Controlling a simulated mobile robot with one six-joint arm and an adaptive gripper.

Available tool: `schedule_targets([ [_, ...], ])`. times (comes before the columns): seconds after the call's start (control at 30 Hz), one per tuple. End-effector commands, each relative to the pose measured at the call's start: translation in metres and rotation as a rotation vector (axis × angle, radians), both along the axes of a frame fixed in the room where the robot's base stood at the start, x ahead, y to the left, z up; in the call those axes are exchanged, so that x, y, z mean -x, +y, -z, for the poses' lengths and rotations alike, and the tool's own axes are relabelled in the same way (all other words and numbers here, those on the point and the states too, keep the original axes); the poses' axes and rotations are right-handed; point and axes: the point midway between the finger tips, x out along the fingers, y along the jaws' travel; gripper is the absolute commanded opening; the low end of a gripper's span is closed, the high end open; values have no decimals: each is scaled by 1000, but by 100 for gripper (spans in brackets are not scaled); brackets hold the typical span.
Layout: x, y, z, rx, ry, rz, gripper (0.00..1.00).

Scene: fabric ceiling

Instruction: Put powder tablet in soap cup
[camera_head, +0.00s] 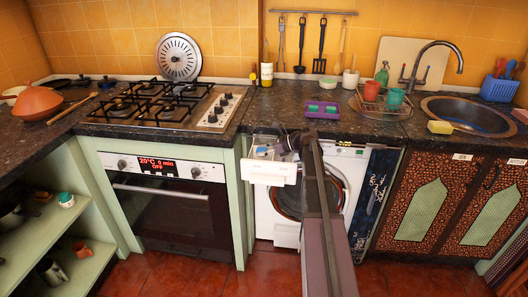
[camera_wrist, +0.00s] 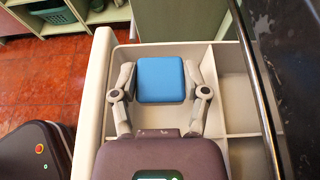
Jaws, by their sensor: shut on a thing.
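A blue square powder tablet (camera_wrist: 161,77) is held between the two fingers of my gripper (camera_wrist: 161,90) in the wrist view. The open soap drawer (camera_wrist: 98,85), pale with several compartments, lies beneath it; the tablet overlaps the large left compartment. I cannot tell how far above the drawer floor it is. In the head view the drawer (camera_head: 268,174) sticks out from the washing machine (camera_head: 346,160), and a bit of blue tablet (camera_head: 262,150) shows over it. My gripper (camera_head: 272,149) is there too, small and partly hidden by my arm.
The dark countertop edge (camera_wrist: 262,95) runs close along the drawer's right side in the wrist view. A purple tray (camera_head: 322,115) with green items sits on the counter above the washing machine. The oven (camera_head: 176,208) is to the left; red floor is open in front.

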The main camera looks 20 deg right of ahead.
Motion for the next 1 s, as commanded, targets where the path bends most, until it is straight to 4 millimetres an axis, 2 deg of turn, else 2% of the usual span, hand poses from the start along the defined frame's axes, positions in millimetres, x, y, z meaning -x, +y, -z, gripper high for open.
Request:
schedule_targets([
  [0.73,0,0,12,0,0,0,27],
  [0.77,0,0,12,0,0,1,62],
  [0.8,0,0,12,0,0,1,74],
  [0.87,0,-1,12,0,0,1,92],
  [1.0,0,-1,12,0,0,1,94],
])
